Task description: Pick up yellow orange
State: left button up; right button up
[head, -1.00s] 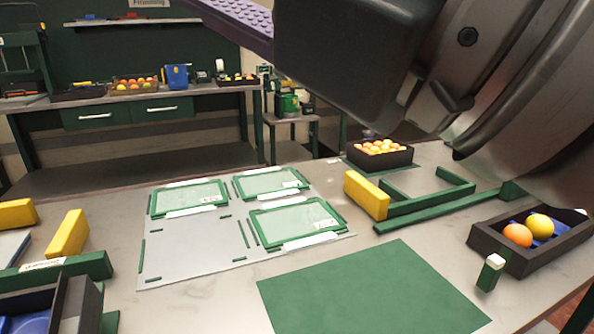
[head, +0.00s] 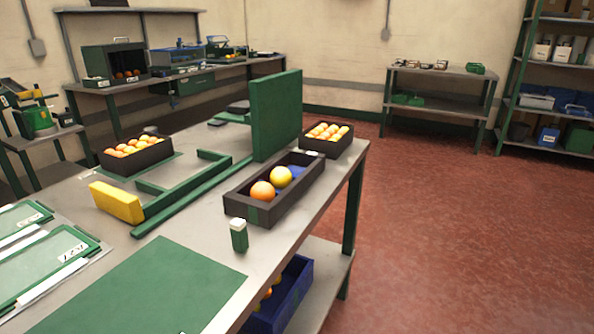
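A yellow orange (head: 281,177) lies in a dark long crate (head: 239,206) on the right side of the table. A more orange-coloured fruit (head: 262,191) lies beside it, nearer the camera. Blue material (head: 297,171) shows in the crate at its far end. Neither of my grippers is in the head view now.
Two dark crates of oranges stand further back, one at the left (head: 113,160) and one at the right (head: 333,145). An upright green panel (head: 275,114), a yellow block (head: 117,202) and a small white-topped green block (head: 238,235) are near. The green mat (head: 160,290) is bare.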

aim_at(280, 177)
jog(key=i+l+u, duration=0.25)
jog(key=u, duration=0.2)
jog(key=i+l+u, duration=0.6)
jog(key=l+u, duration=0.35)
jog(key=i+l+u, duration=0.15)
jog(key=l+u, duration=0.3)
